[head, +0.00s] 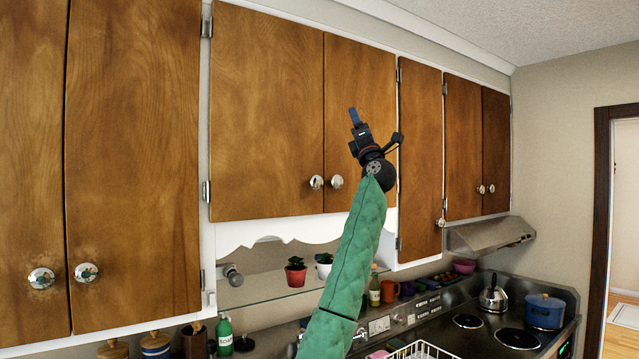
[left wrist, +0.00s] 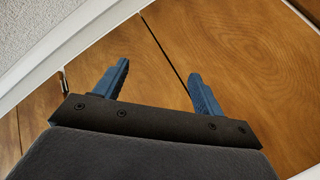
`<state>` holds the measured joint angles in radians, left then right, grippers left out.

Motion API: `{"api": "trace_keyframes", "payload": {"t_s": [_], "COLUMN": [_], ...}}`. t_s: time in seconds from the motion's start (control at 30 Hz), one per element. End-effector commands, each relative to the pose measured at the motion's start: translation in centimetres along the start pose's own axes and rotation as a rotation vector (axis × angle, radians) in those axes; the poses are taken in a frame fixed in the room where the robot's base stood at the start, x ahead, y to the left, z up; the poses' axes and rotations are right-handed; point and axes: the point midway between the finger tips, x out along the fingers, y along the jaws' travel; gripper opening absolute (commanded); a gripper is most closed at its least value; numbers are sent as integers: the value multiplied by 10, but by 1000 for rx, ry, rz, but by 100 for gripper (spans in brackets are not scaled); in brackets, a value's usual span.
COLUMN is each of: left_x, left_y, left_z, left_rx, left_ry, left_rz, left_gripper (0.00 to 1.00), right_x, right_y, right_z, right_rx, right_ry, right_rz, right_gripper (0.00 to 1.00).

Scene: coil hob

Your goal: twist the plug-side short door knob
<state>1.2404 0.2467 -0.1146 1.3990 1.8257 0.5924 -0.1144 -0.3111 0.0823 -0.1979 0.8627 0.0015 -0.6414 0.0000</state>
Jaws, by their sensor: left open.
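Two pairs of shorter wooden doors show in the head view. The middle pair has round chrome knobs, a left one (head: 316,182) and a right one (head: 337,181). The pair above the hood has two small knobs, a left one (head: 480,189) and a right one (head: 491,188). A wall plug socket (head: 379,326) is low, below and right of the middle pair. My left gripper (head: 354,116) is raised in front of the middle pair's right door (head: 345,70), above its knob. In the left wrist view its two blue fingers (left wrist: 160,72) are apart and empty, with no knob visible. My right gripper is out of view.
A narrow tall door (head: 420,130) with its own knob (head: 440,222) is to the right. Below are a glass shelf (head: 275,290) with potted plants, a range hood (head: 490,234), a kettle (head: 493,296) and a blue pot (head: 545,312).

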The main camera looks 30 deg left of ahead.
Motion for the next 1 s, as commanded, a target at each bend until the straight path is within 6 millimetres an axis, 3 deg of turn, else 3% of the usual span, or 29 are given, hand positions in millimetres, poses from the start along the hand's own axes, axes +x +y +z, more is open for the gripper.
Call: {"api": "trace_keyframes", "payload": {"t_s": [0.17,0.3,0.4,0.6,0.73,1.0], "left_x": [-5,-24,-41,-61,-62,-45], "left_y": [-55,-92,-110,-122,-123,-130], "left_z": [-57,-95,-114,-132,-136,-151], "left_rx": [-58,-77,-75,-61,-56,-54], "left_ry": [285,496,618,751,771,771], "left_rz": [-168,-300,-374,-448,-456,-454], "left_gripper": [70,70,70,70,70,70], "right_x": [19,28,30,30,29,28], "right_y": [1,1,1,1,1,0], "right_z": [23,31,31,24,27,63], "right_rx": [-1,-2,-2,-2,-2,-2], "right_ry": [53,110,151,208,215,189], "right_rz": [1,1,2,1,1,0], "right_gripper": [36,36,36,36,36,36]}}
